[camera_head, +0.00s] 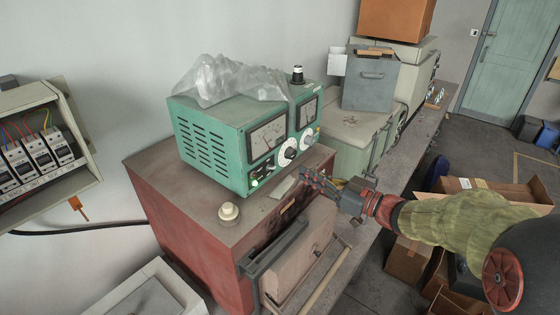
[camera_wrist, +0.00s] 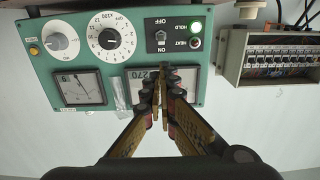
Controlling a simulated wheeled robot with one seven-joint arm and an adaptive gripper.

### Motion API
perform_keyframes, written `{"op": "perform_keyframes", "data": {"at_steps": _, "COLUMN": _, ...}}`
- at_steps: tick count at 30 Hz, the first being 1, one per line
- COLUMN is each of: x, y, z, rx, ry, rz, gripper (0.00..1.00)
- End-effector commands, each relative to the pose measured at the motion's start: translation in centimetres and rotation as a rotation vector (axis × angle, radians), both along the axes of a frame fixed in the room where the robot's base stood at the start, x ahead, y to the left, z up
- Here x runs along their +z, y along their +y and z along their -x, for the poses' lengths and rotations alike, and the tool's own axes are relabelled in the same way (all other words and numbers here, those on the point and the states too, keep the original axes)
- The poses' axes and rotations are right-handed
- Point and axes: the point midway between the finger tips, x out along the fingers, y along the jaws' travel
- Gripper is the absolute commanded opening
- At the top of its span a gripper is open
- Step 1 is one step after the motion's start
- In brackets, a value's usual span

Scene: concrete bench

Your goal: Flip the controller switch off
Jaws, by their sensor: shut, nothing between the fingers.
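The controller is a green metal box (camera_head: 215,145) on a red-brown cabinet, and its front fills much of the wrist view (camera_wrist: 125,65). The switch (camera_wrist: 162,37) is a small toggle on a black panel between OFF and ON labels; which way its lever points is hard to tell. A green lamp (camera_wrist: 196,26) beside it glows, also in the head view (camera_head: 254,184). My gripper (camera_head: 308,176) is shut and empty in front of the controller. In the wrist view its fingertips (camera_wrist: 162,78) overlap a meter, just below the switch in the picture.
Two dials (camera_wrist: 107,39) sit left of the switch in the wrist view. Crumpled clear plastic (camera_head: 225,80) lies on the controller. A pale round button (camera_head: 229,211) stands on the cabinet (camera_head: 200,240). A breaker box (camera_head: 45,145) hangs at left.

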Motion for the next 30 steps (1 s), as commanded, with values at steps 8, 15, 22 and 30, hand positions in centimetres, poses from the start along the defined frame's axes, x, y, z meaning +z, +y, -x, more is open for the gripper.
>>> {"op": "perform_keyframes", "data": {"at_steps": 8, "x": 0.0, "y": 0.7, "z": -0.5, "rx": 0.001, "ry": 0.0, "rz": 0.0, "gripper": 0.0}}
{"op": "perform_keyframes", "data": {"at_steps": 15, "x": 0.0, "y": 3.8, "z": -2.8, "rx": 0.002, "ry": 0.001, "rz": 0.001, "gripper": 0.0}}
{"op": "perform_keyframes", "data": {"at_steps": 22, "x": 0.0, "y": 6.6, "z": -5.1, "rx": 0.001, "ry": 0.0, "rz": 0.001, "gripper": 0.0}}
{"op": "perform_keyframes", "data": {"at_steps": 30, "x": -0.1, "y": 7.9, "z": -6.2, "rx": -0.002, "ry": 0.0, "rz": 0.001, "gripper": 0.0}}
